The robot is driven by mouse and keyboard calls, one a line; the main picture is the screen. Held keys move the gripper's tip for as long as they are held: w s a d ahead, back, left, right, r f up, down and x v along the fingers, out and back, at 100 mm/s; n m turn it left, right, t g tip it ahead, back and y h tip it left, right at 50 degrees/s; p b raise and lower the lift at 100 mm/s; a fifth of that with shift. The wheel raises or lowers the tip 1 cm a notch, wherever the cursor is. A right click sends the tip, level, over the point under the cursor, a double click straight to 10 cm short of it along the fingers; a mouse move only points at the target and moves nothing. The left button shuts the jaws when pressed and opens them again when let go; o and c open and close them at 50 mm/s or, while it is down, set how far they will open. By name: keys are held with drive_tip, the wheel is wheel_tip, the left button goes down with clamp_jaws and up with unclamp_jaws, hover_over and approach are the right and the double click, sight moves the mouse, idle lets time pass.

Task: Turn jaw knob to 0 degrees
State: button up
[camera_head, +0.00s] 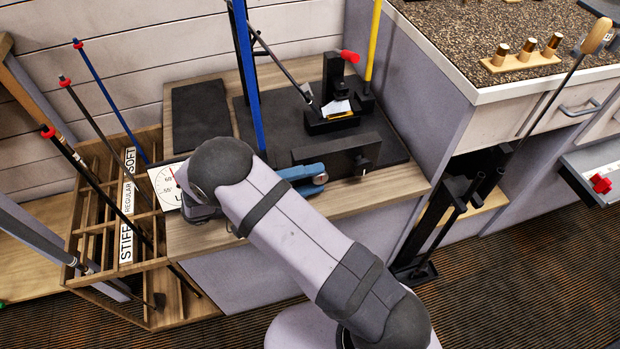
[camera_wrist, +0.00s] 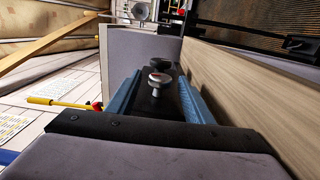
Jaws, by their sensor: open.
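In the wrist view the knob appears between the two fingers, with no clear contact. The knob's angle is too small to read. My arm hides part of the bench.
A black clamp with a red handle (camera_head: 349,57) stands behind the block on a dark mat (camera_head: 390,146). A blue shaft (camera_head: 246,75) and a yellow shaft (camera_head: 373,40) rise nearby. A white dial (camera_head: 165,188) is partly hidden by my arm. A club rack (camera_head: 88,203) stands left.

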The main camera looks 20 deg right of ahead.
drive_tip(key=shift+a, duration=3.6)
drive_tip(key=shift+w+d+r, duration=0.1)
drive_tip(key=shift+d, duration=0.25)
drive_tip(key=d+y, duration=0.1)
drive_tip(key=d, duration=0.1)
drive_tip(key=d+n+y+p, duration=0.1)
drive_tip(key=y, duration=0.1)
drive_tip(key=d+r+y, duration=0.1)
drive_tip(key=d+y, duration=0.1)
drive_tip(key=shift+w+d+n+g+p, duration=0.15)
drive_tip(key=shift+d+n+g+p, duration=0.15)
drive_tip(key=shift+p, duration=0.1)
drive_tip(key=y, duration=0.1)
drive_tip(key=s+d+y, duration=0.2)
drive_tip(key=shift+d+f+n, duration=0.2)
drive_tip(key=shift+f+n, duration=0.05)
drive_tip(key=shift+n, duration=0.15)
drive_tip(key=s+f+m+y+b, duration=0.2)
drive_tip(key=s+f+y, duration=0.2)
drive_tip(key=s+y, duration=0.7)
wheel_tip(320, 180, up, 35)
drive_tip(key=a+p, duration=0.1)
drive_tip(key=p, duration=3.3)
drive_tip(key=shift+s+h+p, duration=0.35)
drive_tip(key=shift+h+p, duration=0.05)
